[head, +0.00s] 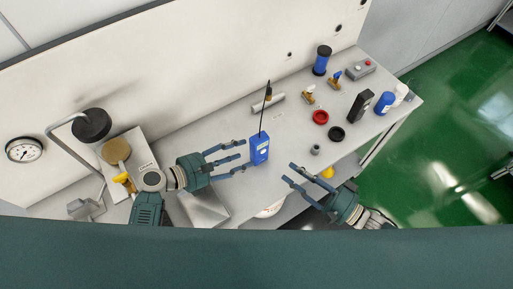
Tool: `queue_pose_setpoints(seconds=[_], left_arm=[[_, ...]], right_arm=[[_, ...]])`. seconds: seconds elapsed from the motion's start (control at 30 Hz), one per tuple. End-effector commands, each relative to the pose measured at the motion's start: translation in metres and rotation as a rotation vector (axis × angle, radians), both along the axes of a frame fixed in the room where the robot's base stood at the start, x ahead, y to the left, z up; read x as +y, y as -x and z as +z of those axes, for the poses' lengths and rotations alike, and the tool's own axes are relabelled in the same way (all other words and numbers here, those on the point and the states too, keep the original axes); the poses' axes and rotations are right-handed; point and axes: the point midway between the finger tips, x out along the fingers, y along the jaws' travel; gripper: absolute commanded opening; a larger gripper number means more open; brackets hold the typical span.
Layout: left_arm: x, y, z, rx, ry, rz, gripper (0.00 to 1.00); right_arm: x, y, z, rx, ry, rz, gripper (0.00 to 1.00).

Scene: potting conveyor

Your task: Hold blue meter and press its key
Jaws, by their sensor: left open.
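The blue meter (259,149) stands on the grey bench with a thin dark antenna or probe rising from its top. Its front face carries a small light patch; I cannot make out the key. My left gripper (243,157) is open, its fingers pointing right and its tips close to the meter's left side. I cannot tell whether they touch it. My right gripper (287,173) is to the right of the meter and nearer the front, with its fingers spread apart, pointing up-left. Nothing is between them.
Right of the meter lie a red ring (320,117), a black ring (337,134) and a small grey part (315,149). A black box (360,106), blue bottle (384,103) and blue cylinder (322,60) stand farther right.

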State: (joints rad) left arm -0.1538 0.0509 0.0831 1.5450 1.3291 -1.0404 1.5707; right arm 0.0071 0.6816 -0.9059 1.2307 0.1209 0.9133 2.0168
Motion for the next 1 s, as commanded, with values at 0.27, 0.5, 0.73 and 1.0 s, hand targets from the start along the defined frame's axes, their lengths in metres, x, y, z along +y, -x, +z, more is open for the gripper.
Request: queue_pose_setpoints(seconds=[0.27,0.5,0.73,1.0], left_arm=[[-0.04,-0.026,-0.018,0.0,0.002,-0.001,0.51],[-0.056,-0.038,-0.026,-0.001,0.001,0.001,0.51],[-0.059,-0.039,-0.027,0.0,0.0,0.0,0.51],[-0.059,-0.039,-0.027,0.0,0.0,0.0,0.19]], right_arm=[[0.0,0.0,0.0,0.0,0.0,0.0,0.31],[0.0,0.0,0.0,0.0,0.0,0.0,0.31],[0.0,0.0,0.0,0.0,0.0,0.0,0.31],[0.0,0.0,0.0,0.0,0.0,0.0,0.31]])
